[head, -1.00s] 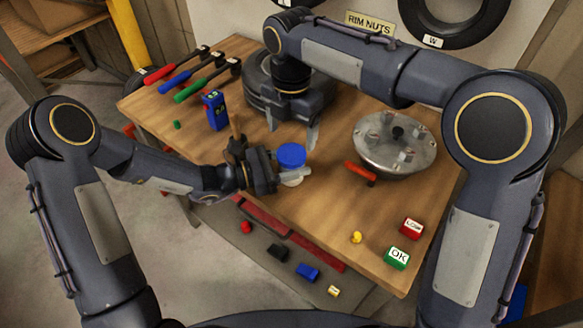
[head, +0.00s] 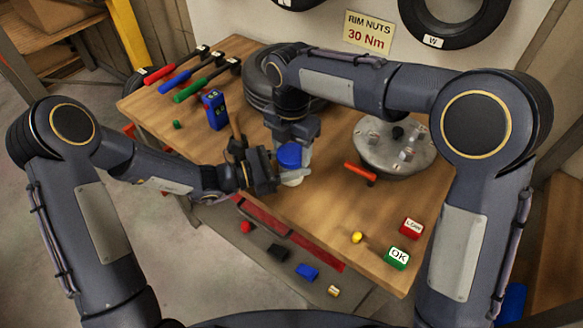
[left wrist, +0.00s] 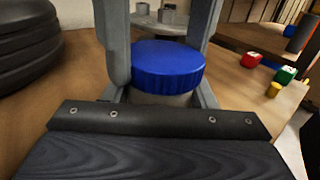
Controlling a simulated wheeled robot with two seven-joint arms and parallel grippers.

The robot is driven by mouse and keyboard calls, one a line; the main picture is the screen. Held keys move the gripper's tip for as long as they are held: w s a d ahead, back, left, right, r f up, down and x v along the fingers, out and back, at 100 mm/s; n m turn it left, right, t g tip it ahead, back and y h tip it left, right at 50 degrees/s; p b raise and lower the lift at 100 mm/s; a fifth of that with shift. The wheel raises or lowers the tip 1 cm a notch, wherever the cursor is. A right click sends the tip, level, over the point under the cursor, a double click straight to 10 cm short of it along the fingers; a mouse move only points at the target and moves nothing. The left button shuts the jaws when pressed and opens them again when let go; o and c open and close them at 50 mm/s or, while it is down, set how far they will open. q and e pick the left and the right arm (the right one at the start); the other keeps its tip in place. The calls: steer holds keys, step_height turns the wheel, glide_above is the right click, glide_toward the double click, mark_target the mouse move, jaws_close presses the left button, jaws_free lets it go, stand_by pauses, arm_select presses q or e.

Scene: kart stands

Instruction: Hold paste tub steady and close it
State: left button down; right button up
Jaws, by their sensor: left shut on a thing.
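The paste tub (head: 291,181) stands upright near the table's front edge, with its blue lid (head: 289,156) on top. The lid also shows large in the left wrist view (left wrist: 168,67), sitting level on the pale tub body. My left gripper (head: 292,176) is shut on the tub body from the left. My right gripper (head: 291,146) points down over the tub from above. Its two fingers stand apart on either side of the lid, very close to its rim. The left wrist view shows them left and right of the lid. Most of the tub body is hidden by my left gripper.
A metal hub (head: 394,147) with a red-handled tool (head: 360,173) lies right of the tub. A black tyre stack (head: 262,84) stands behind. A blue meter (head: 214,110), an OK block (head: 397,258) and a red block (head: 411,228) are also on the table.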

steer(key=c, duration=0.3)
steer(key=m, duration=0.6)
steer(key=shift+m, duration=0.4)
steer(key=m, duration=1.2)
steer(key=shift+m, duration=0.3)
steer(key=m, duration=1)
steer(key=shift+m, duration=0.4)
steer(key=m, duration=0.3)
steer(key=shift+m, duration=0.3)
steer(key=o, duration=1.1)
steer(key=shift+f, duration=0.1)
steer(key=shift+c, duration=0.2)
